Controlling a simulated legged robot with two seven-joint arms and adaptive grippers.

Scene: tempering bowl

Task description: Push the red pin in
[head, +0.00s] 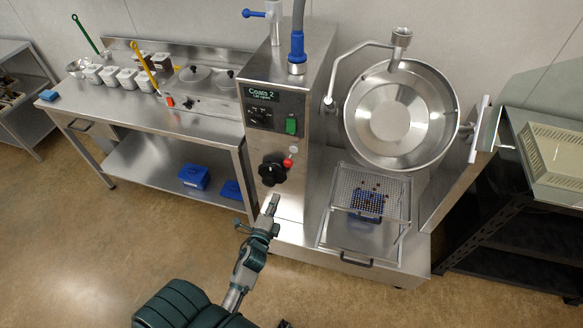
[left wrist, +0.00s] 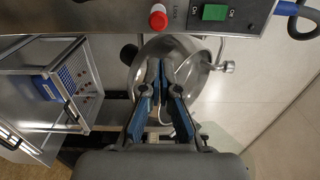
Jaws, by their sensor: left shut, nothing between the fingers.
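The red pin (head: 288,163) sticks out of the front of the steel machine cabinet, beside the black star knob (head: 272,170). In the left wrist view the red pin (left wrist: 158,17) shows near the top edge, with a pale collar and lettering beside it. My left gripper (head: 274,200) is shut and empty, in front of the cabinet and below the pin and knob. In the left wrist view its fingers (left wrist: 161,78) show apart from the pin. How far the pin stands out is hard to tell. My right gripper is not in view.
A green switch (head: 291,125) sits above the pin, and a display (head: 261,94) is near it. The tilted steel bowl (head: 392,115) and a mesh tray (head: 391,190) are right of the cabinet. A steel table (head: 150,107) with small pots stands left.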

